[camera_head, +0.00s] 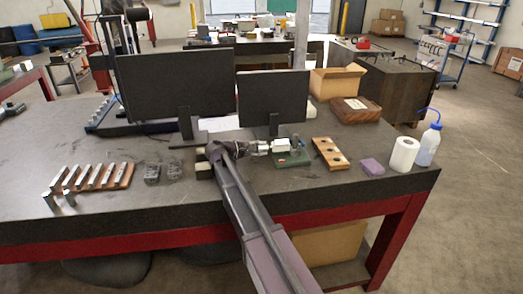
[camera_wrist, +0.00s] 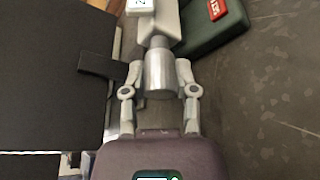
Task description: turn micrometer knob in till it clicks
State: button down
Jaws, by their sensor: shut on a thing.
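My gripper (camera_wrist: 158,82) is shut on the silver micrometer knob (camera_wrist: 158,66), with one finger on each side of it in the wrist view. The micrometer's pale grey body (camera_wrist: 155,22) continues beyond the knob, with part of a white label at the top edge. In the head view my gripper (camera_head: 262,147) reaches from the left to the micrometer (camera_head: 281,146), in front of the smaller monitor. A dark green block (camera_wrist: 209,22) with a red label lies beside the micrometer, and it also shows in the head view (camera_head: 293,160). The far end of the micrometer is cut off in the wrist view.
Two monitors (camera_head: 178,80) (camera_head: 273,97) stand close behind my gripper on the dark table (camera_head: 230,196). A wooden block with holes (camera_head: 330,154), a purple block (camera_head: 373,167), a white roll (camera_head: 403,155) and a wash bottle (camera_head: 428,146) stand to the right. Several metal bars (camera_head: 98,176) lie at left.

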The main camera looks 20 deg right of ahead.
jog(key=shift+m+t+h+b, duration=0.5)
jog(key=shift+m+b, duration=0.25)
jog(key=shift+m, duration=0.55)
jog(key=shift+c, duration=2)
grip_release()
jog(key=shift+r+n+p, duration=0.1)
jog(key=shift+n+p, duration=0.25)
jog(key=shift+n, duration=0.05)
jog(key=n+g+y+p, duration=0.1)
jog(key=n+p, duration=0.1)
jog(key=shift+n, duration=0.4)
jog(key=p+v, duration=0.1)
jog(key=v, duration=0.5)
jog(key=p+v, duration=0.2)
jog(key=v, duration=0.5)
jog(key=shift+w+a+r+p, duration=0.1)
jog(key=shift+a+r+p, duration=0.2)
jog(key=shift+r, duration=0.05)
jog(key=shift+a+f+b, duration=0.1)
jog(key=shift+f+b, duration=0.15)
jog(key=shift+b, duration=0.05)
jog(key=shift+s+m, duration=0.2)
jog(key=shift+m, duration=0.1)
